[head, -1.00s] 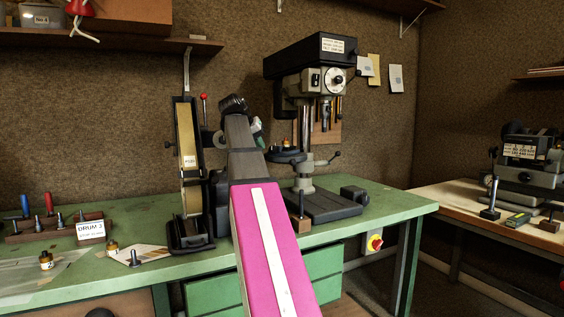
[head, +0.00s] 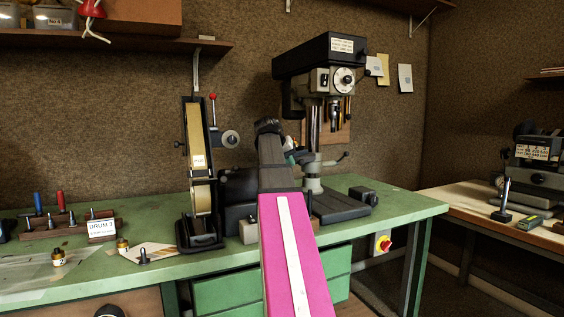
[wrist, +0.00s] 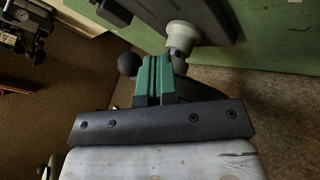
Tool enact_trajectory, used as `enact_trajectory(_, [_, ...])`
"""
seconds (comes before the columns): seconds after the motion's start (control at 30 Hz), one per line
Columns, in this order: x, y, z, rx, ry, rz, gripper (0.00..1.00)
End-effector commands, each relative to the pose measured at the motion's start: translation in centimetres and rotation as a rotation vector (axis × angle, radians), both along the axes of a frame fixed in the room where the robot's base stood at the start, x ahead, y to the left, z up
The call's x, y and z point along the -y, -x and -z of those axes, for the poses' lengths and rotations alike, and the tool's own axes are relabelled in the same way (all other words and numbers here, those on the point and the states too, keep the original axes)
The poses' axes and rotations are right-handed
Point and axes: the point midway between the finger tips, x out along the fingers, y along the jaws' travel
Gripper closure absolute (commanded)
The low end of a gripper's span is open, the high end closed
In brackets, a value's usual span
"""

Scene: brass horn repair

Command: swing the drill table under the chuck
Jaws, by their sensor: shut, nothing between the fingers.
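The drill press stands at the back of the green bench. Its chuck (head: 333,126) hangs under the dark head, in front of the column (head: 314,128). The round drill table is hidden behind my arm in the head view, so I cannot tell its exact angle. A grey collar with a lever (head: 328,164) shows on the column. My gripper (head: 291,155) is just left of the column, partly covered by my arm. In the wrist view its green fingers (wrist: 156,78) are shut and empty. A black ball knob (wrist: 128,64) appears just left of them; contact is unclear.
A belt sander (head: 199,175) stands left of my arm. The drill's dark base (head: 338,206) sits on the bench (head: 400,206). A rack of tools (head: 58,222) is at the left. A second bench with a machine (head: 535,170) is at the right.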

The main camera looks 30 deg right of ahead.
Motion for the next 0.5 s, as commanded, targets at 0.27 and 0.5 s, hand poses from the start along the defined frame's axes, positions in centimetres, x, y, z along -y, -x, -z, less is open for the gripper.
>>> enact_trajectory(0.27, [0.69,0.37,-0.16,0.0,0.0,0.0,1.0])
enact_trajectory(0.5, [0.68,0.38,-0.15,0.0,0.0,0.0,1.0])
